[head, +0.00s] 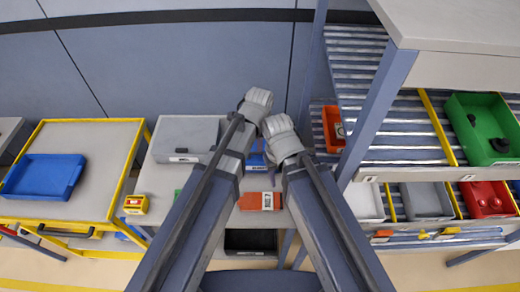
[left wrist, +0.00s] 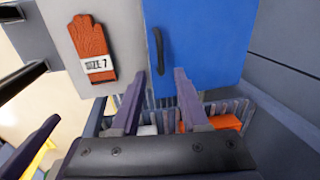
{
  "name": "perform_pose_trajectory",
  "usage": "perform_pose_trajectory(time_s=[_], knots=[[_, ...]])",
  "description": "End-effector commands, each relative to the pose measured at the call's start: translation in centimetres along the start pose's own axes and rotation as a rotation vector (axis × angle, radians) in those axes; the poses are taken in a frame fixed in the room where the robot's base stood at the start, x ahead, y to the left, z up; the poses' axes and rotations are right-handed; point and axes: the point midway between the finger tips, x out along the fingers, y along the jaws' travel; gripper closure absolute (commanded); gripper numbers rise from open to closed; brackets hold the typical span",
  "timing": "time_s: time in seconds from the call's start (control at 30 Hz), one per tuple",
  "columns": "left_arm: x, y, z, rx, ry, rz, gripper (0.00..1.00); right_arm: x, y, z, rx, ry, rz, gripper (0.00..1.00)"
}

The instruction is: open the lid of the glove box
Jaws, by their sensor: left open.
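The blue panel (left wrist: 205,45) with a dark curved handle (left wrist: 158,50) fills the upper middle of the left wrist view and looks like the glove box lid, lying flat and shut. Part of a blue thing, likely the same, shows in the head view (head: 257,158) between my arms. My left gripper (left wrist: 163,76) is open, its two fingertips near one end of the handle, one on each side. I cannot tell whether they touch it. An orange glove (left wrist: 92,47) labelled size 7 lies beside the panel. My right gripper (head: 280,126) has its fingers hidden in the head view.
A grey case (head: 187,135) stands left of my arms, with a yellow block (head: 136,204) near it. A blue tray (head: 42,177) lies on the left cart. Shelves with green (head: 488,125) and red (head: 487,198) bins stand to the right. An orange item (head: 259,201) lies between my arms.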

Motion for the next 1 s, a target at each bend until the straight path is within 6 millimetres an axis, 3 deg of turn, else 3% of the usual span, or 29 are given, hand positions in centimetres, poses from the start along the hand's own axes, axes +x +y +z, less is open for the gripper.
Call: perform_pose_trajectory(time_s=[0.37, 1.0], knots=[[0.9, 0.0, -0.1, 0.013, 0.0, -0.001, 0.55, 0.9, -0.1, -0.1, -0.001, 0.0, 0.0, 0.5], [7.7, 0.0, -0.1, 0.01, -0.001, -0.002, 0.55, 7.5, -0.7, -0.5, -0.014, 0.001, 0.003, 0.5]])
